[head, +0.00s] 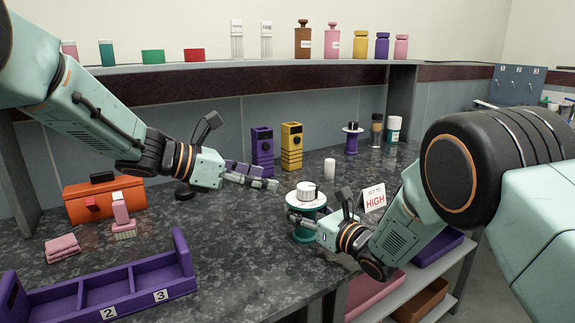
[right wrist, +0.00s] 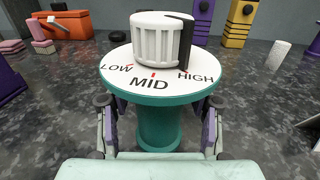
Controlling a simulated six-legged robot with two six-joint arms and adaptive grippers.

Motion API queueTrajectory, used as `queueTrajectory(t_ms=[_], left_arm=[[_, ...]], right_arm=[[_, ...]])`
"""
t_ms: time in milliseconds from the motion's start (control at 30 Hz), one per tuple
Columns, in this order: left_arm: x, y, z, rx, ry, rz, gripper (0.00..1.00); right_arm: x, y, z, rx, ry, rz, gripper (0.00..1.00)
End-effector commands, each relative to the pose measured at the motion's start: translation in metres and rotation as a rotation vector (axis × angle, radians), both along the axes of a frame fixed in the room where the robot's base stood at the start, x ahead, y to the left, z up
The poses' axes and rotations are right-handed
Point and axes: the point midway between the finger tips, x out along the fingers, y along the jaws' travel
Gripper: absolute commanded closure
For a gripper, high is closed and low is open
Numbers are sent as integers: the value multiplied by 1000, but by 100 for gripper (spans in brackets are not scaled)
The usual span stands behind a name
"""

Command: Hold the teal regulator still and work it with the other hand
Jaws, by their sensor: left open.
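The teal regulator (head: 304,234) stands upright on the dark counter, with a white dial and ribbed white knob (head: 306,188) on top. In the right wrist view the regulator (right wrist: 160,130) shows LOW, MID and HIGH marks, and the knob's (right wrist: 150,40) black stripe faces the HIGH side. My right gripper (head: 305,219) is at the regulator's body below the dial. In the right wrist view its fingers (right wrist: 160,118) stand on either side of the body, with visible gaps. My left gripper (head: 262,181) is open and empty, left of the knob and apart from it.
A sign (head: 374,198) reading "SET TO HIGH" stands right of the regulator. Purple (head: 262,150) and yellow (head: 291,147) devices and a white cylinder (head: 329,168) stand behind. A purple divided tray (head: 120,290) and orange box (head: 90,205) are at left. The counter's front middle is clear.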

Motion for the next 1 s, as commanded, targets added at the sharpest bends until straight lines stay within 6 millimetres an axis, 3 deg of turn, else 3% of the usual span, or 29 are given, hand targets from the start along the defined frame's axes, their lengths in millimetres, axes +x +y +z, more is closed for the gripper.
queueTrajectory(t_ms=[167, 567, 1000], left_arm=[[0, 0, 0, 0, 0, 0, 38], [0, 0, 0, 0, 0, 0, 38], [0, 0, 0, 0, 0, 0, 38]], right_arm=[[0, 0, 0, 0, 0, 0, 31], [-4, -5, 0, -1, 1, -1, 31], [-58, -55, 0, 2, 3, -5, 31]])
